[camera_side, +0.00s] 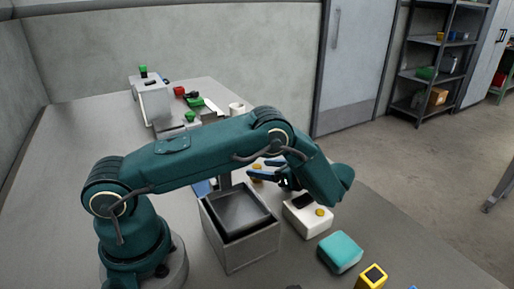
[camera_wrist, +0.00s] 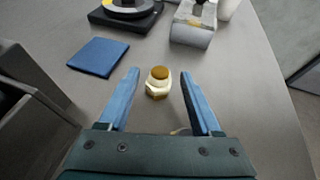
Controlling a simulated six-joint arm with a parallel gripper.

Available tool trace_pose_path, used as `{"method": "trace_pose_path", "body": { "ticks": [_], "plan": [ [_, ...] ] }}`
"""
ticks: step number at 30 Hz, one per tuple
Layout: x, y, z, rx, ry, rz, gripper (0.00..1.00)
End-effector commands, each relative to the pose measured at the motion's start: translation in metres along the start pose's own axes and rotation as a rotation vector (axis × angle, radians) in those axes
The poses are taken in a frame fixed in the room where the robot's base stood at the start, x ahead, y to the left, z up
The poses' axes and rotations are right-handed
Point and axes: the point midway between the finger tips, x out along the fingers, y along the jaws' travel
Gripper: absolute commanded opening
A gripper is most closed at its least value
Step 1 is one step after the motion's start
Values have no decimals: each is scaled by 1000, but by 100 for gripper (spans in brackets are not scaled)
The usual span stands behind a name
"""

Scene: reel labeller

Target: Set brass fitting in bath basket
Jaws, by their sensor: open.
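The brass fitting (camera_wrist: 158,84), a small hex-bodied piece with a rounded golden top, stands on the grey table in the wrist view. It also shows small in the side view (camera_side: 257,179), partly covered by my fingers. My gripper (camera_wrist: 159,76) is open, with one blue finger on each side of the fitting and gaps showing between. In the side view my gripper (camera_side: 268,171) reaches low, just right of the bath. The bath basket (camera_side: 238,211) is a dark open tray in the top of a grey box-shaped bath (camera_side: 247,251). The bath's edge shows at the left of the wrist view.
A blue cloth (camera_wrist: 100,57) lies beyond the fitting, with a black reel device (camera_wrist: 125,15) behind it. A white control box (camera_side: 307,216) stands right of the bath. A teal sponge (camera_side: 340,252) and a yellow block (camera_side: 371,277) lie nearer the front.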

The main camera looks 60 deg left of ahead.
Motion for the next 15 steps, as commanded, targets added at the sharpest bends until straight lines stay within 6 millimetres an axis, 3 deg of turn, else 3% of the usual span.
{"method": "trace_pose_path", "body": {
  "ticks": [10,11,15],
  "plan": [
    [7,0,0,0,2,-1,65],
    [7,0,0,0,2,-1,61],
    [7,0,0,0,2,-1,8]
  ]
}}
